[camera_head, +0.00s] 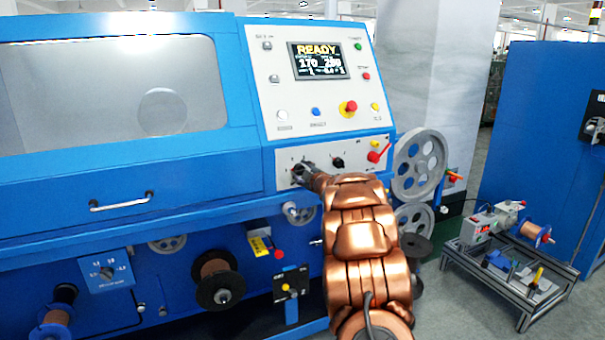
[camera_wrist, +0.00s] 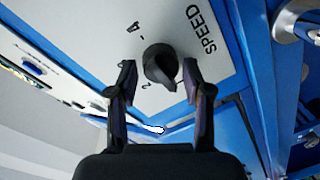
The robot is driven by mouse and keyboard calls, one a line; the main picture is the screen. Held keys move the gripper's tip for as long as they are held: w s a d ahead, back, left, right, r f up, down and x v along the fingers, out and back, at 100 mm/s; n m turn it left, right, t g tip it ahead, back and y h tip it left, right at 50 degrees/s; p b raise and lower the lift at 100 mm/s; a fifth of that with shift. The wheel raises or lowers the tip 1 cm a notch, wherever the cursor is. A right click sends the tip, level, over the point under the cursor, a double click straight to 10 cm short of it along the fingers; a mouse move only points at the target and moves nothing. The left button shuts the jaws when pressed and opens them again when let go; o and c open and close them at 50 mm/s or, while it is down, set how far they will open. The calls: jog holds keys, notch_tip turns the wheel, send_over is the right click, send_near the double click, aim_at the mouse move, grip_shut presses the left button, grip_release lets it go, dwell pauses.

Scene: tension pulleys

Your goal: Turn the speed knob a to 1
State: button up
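The speed knob (camera_wrist: 160,65) is a black rotary knob on a pale panel (camera_wrist: 95,25), with the word SPEED printed beside it. In the wrist view its pointed end aims toward the lower right. My gripper (camera_wrist: 160,80) is open, with one finger on each side of the knob and a small gap showing on both sides. In the head view my gripper (camera_head: 303,174) is at the left part of the lower panel and mostly hides the knob.
A second black knob (camera_head: 337,162) and a red lever (camera_head: 377,154) are to the right on the same panel. Above is a screen (camera_head: 319,61) reading READY, with several buttons. A door handle (camera_head: 121,201) is at left, and grey pulleys (camera_head: 420,164) are at right.

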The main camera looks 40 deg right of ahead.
jog(key=shift+o, duration=0.8)
jog(key=v, duration=1.2)
